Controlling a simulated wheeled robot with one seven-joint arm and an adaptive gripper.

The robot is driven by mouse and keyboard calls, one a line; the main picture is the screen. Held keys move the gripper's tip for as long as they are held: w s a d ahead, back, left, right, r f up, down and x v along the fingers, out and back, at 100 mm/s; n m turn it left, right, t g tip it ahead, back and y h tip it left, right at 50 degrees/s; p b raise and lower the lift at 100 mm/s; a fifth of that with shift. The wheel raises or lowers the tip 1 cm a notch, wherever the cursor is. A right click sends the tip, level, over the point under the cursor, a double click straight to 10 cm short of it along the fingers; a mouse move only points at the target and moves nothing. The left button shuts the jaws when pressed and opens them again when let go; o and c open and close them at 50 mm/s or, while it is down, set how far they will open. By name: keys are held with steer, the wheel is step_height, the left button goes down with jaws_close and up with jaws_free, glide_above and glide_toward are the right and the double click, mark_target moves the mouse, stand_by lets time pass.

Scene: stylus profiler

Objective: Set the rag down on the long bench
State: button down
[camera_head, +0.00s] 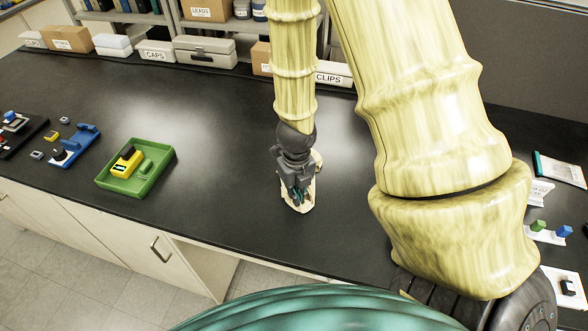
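A cream-coloured rag (309,203) shows around and under my gripper (297,197), above or on the dark top of the long bench (235,165). My gripper points down with its fingertips at the rag. The fingers cover part of the rag. I cannot tell whether they are closed on it or just apart, nor whether the rag rests fully on the bench.
A green tray (163,175) with a yellow block (127,161) stands to the left. Blue and black fixtures (75,148) lie farther left. Boxes and a grey case (205,52) line the back. Small parts (548,232) are at right. Bench space around the gripper is clear.

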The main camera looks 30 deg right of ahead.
stand_by(0.3)
steer(key=c, duration=1.2)
jaws_free()
steer(key=shift+c, duration=0.2)
steer(key=shift+s+a+r+p, duration=0.1)
steer(key=shift+s+r+p, duration=0.05)
steer(key=shift+r+p, duration=0.35)
steer(key=shift+s+a+r+p, duration=0.1)
steer(key=shift+r+p, duration=0.25)
steer(key=shift+r, duration=0.1)
steer(key=s+a+r+p, duration=0.2)
steer(key=s+r+p, duration=0.1)
steer(key=r+p, duration=0.3)
step_height(320, 180, up, 2)
steer(key=shift+r, duration=0.15)
steer(key=shift+d+f, duration=0.25)
steer(key=shift+d, duration=0.05)
steer(key=c, duration=0.8)
steer(key=w+d+f, duration=0.1)
steer(key=d, duration=0.1)
steer(key=w+d+f, duration=0.1)
steer(key=w+d, duration=0.1)
steer(key=w+d+f, duration=0.1)
steer(key=d, duration=0.1)
steer(key=shift+w+f, duration=0.25)
steer(key=shift+f, duration=0.05)
jaws_close()
steer(key=shift+f, duration=1.2)
